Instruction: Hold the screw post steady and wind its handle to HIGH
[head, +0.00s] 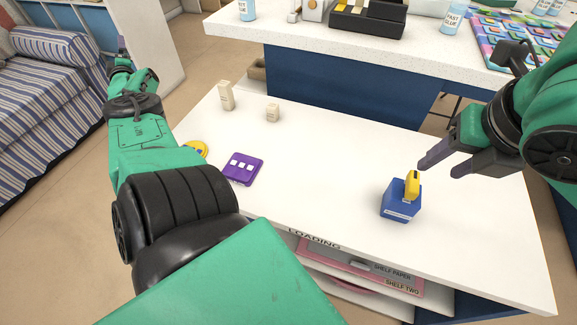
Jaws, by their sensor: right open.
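The screw post (401,205) is a small blue block with a white label on its front. It stands upright on the white table at the right. Its yellow handle (412,186) sticks up from the top. My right gripper (440,167) is open and empty, above and to the right of the post, with its dark fingers pointing toward the handle. It appears apart from both. My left gripper (122,48) is far off at the upper left, beyond the table's left edge. Its fingers are too small and edge-on to read. The label's writing is too small to read.
A purple pad (243,168) with white squares and a yellow disc (198,149) lie at the table's left. Two beige blocks, one tall (226,96) and one short (273,112), stand farther back. The white table (330,160) is clear between these and the post.

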